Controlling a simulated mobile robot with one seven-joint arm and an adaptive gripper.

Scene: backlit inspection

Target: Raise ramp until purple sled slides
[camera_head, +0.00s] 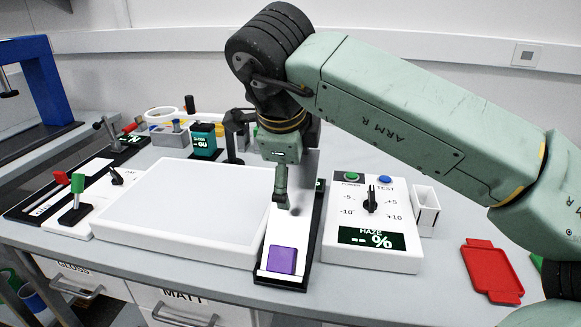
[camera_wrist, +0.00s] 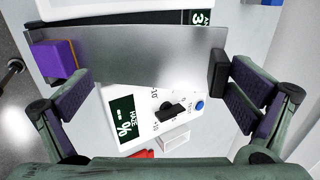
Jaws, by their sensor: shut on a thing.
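The ramp shows in the wrist view as a grey metal plate (camera_wrist: 150,55) spanning much of the picture between my two fingers. In the head view its grey surface (camera_head: 308,165) shows partly behind my gripper. The purple sled (camera_head: 282,260) is a block at the near end of the narrow black-and-white ramp unit. It also shows at the left of the wrist view (camera_wrist: 52,60). My gripper (camera_head: 281,200) is low over the ramp unit, beyond the sled, and is shut on the ramp. The exact contact is partly hidden.
A haze meter (camera_head: 372,255) with a knob and buttons stands right of the ramp. A white light panel (camera_head: 190,205) lies to the left. A small white holder (camera_head: 426,210) and a red tray (camera_head: 491,270) are at the right. Several small devices stand behind.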

